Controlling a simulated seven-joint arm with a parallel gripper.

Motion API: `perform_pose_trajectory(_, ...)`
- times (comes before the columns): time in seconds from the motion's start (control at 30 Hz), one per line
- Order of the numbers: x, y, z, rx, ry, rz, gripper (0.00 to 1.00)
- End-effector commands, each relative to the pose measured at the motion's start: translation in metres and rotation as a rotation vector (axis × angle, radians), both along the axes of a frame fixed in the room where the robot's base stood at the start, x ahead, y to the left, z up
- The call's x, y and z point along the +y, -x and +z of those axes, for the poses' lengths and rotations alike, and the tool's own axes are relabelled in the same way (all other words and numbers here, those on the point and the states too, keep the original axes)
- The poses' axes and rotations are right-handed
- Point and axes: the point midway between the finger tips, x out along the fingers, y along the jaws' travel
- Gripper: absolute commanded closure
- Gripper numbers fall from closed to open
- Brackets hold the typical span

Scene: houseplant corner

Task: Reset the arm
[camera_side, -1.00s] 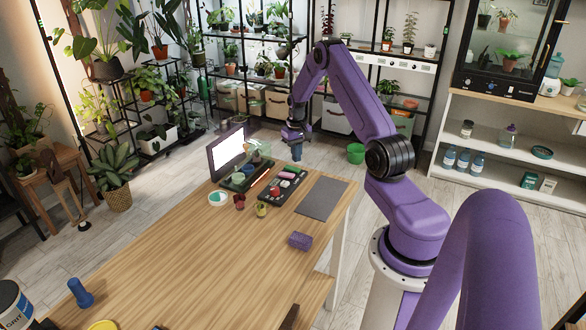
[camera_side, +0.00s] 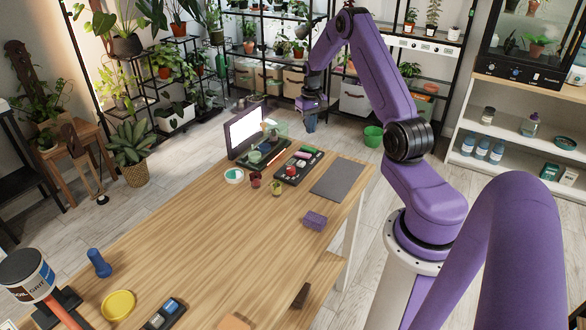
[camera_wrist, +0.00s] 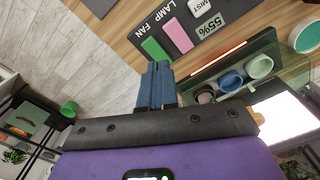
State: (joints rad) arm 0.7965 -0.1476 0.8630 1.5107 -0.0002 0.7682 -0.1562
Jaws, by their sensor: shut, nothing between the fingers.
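My gripper (camera_side: 311,122) hangs from my purple arm past the far end of the wooden table, above the floor, in the side view. Its blue fingers point down and are apart from everything around them. In the wrist view the two blue fingers of my gripper (camera_wrist: 155,85) lie side by side, shut, with nothing between them. The far table edge and a panel with LAMP, FAN and MIST labels (camera_wrist: 215,35) lie beyond the fingertips there.
On the wooden table (camera_side: 190,235) stand a screen (camera_side: 245,128), a dark control panel (camera_side: 291,172), a grey mat (camera_side: 338,179), a purple block (camera_side: 313,221), small cups and a blue tool (camera_side: 98,263). Plant shelves stand behind. A green bucket (camera_side: 373,136) is on the floor.

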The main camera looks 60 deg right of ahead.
Motion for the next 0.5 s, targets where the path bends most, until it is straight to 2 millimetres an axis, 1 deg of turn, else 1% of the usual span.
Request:
perform_pose_trajectory(0.03, 0.017, -0.009, 0.008, -0.004, 0.002, 0.039, 1.00)
perform_pose_trajectory(0.07, 0.028, -0.013, 0.013, -0.004, 0.002, 0.063, 1.00)
perform_pose_trajectory(0.1, 0.045, -0.019, 0.020, -0.005, 0.003, 0.101, 1.00)
perform_pose_trajectory(0.17, 0.075, -0.027, 0.032, -0.007, 0.004, 0.166, 1.00)
perform_pose_trajectory(0.2, 0.096, -0.030, 0.041, -0.008, 0.004, 0.212, 1.00)
perform_pose_trajectory(0.23, 0.112, -0.032, 0.047, -0.009, 0.005, 0.246, 1.00)
perform_pose_trajectory(0.27, 0.128, -0.033, 0.052, -0.009, 0.005, 0.279, 1.00)
perform_pose_trajectory(0.3, 0.149, -0.033, 0.060, -0.009, 0.004, 0.324, 1.00)
perform_pose_trajectory(0.37, 0.179, -0.031, 0.071, -0.011, 0.005, 0.390, 1.00)
perform_pose_trajectory(0.4, 0.199, -0.028, 0.078, -0.012, 0.004, 0.435, 1.00)
perform_pose_trajectory(0.47, 0.229, -0.020, 0.088, -0.013, 0.005, 0.503, 1.00)
perform_pose_trajectory(0.5, 0.247, -0.014, 0.094, -0.015, 0.004, 0.548, 1.00)
